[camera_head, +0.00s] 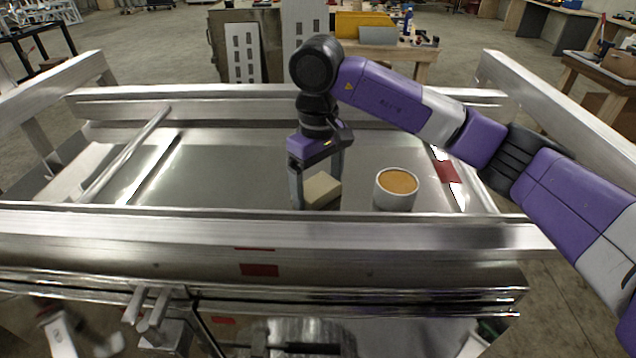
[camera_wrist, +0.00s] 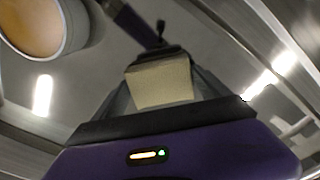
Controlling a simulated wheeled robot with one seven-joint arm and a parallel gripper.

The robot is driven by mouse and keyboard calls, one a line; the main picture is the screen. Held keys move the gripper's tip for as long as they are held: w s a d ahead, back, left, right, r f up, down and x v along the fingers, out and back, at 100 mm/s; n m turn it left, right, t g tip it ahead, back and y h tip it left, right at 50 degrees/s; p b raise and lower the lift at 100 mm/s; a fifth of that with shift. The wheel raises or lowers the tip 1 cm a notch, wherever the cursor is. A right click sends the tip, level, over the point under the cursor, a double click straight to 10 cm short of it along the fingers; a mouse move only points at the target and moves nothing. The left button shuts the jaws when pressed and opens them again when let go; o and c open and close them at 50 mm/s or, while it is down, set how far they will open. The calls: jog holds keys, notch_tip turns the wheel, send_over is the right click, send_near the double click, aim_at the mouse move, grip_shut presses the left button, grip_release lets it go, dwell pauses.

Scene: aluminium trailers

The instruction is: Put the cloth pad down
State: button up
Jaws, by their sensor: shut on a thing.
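The cloth pad (camera_head: 321,190) is a small beige block, low inside the aluminium trailer frame. My gripper (camera_head: 317,188) points down and is shut on the pad, with a finger on each side of it. In the wrist view the pad (camera_wrist: 160,84) sits between the fingertips. The pad is close to the metal trailer bed (camera_head: 240,180); I cannot tell whether it touches it. The front rail hides the lowest part of the view there.
A white round tub (camera_head: 394,192) with an orange-brown top stands to the right of my gripper. Aluminium rails (camera_head: 250,228) enclose the bed. The bed left of my gripper is clear up to a metal bar (camera_head: 135,150). A workbench (camera_head: 420,58) stands behind the trailer.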

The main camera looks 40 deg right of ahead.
aim_at(318, 186)
jog(key=shift+f, duration=0.15)
jog(key=o, duration=1)
jog(key=shift+o, duration=0.2)
notch_tip(318, 186, up, 12)
jog(key=b, duration=0.2)
jog(key=shift+r, duration=0.2)
